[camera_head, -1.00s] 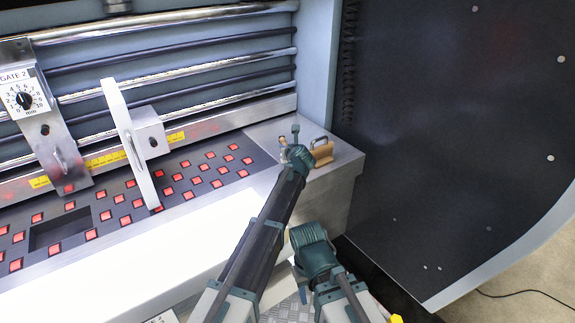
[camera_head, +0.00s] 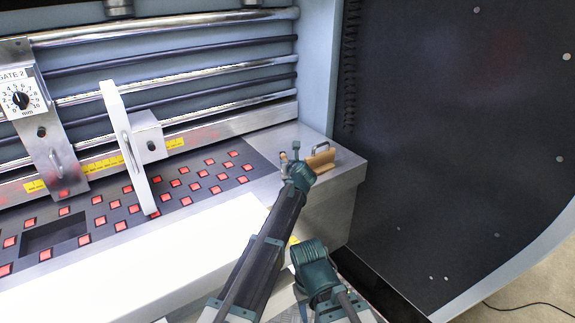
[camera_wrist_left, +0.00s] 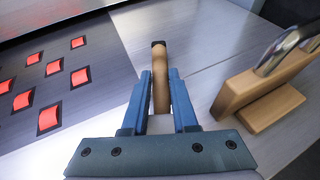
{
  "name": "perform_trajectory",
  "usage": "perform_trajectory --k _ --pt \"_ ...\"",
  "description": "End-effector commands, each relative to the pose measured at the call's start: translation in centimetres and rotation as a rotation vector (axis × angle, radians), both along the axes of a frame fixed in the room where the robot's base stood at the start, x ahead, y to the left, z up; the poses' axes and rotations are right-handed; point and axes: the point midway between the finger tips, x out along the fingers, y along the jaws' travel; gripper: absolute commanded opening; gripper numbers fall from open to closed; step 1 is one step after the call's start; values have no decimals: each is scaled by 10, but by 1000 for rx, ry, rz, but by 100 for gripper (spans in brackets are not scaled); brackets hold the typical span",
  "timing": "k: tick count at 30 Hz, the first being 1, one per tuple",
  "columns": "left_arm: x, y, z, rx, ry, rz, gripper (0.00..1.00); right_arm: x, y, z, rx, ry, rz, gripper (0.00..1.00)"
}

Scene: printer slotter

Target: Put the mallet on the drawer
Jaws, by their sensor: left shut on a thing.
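The mallet's wooden handle (camera_wrist_left: 160,78) has a dark tip and stands between the fingers of my left gripper (camera_wrist_left: 160,95), which is shut on it. In the head view my left gripper (camera_head: 292,162) is over the bare metal top at the machine's right end, and a small tan part of the mallet (camera_head: 284,157) shows at its left. The mallet's head is hidden, and I cannot tell whether it touches the metal. No drawer can be clearly made out. My right gripper is not in view.
A wooden block with a metal handle (camera_head: 320,159) stands just right of my left gripper; it also shows in the wrist view (camera_wrist_left: 245,92). A dark bed with red squares (camera_head: 180,185) and a white upright plate (camera_head: 130,150) lie left. A dark panel (camera_head: 440,130) stands right.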

Motion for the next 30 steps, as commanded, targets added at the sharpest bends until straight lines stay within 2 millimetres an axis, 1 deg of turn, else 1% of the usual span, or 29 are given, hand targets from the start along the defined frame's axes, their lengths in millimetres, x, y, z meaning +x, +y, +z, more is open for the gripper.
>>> perform_trajectory --k 1,5,6,14,18,23,26,30 --pt "0 0 -1 0 0 0 32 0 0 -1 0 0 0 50" --pt "0 0 -1 0 0 0 56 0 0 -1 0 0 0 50" --pt "0 0 -1 0 0 0 57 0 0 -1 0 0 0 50" --pt "0 0 0 0 0 0 57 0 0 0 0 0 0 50" --pt "0 0 4 0 0 0 57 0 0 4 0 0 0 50" --pt "-14 0 11 1 0 2 57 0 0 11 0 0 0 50" --pt "-27 0 18 0 0 4 57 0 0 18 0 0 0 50" --pt "-49 -1 29 1 0 7 57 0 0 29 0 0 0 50"
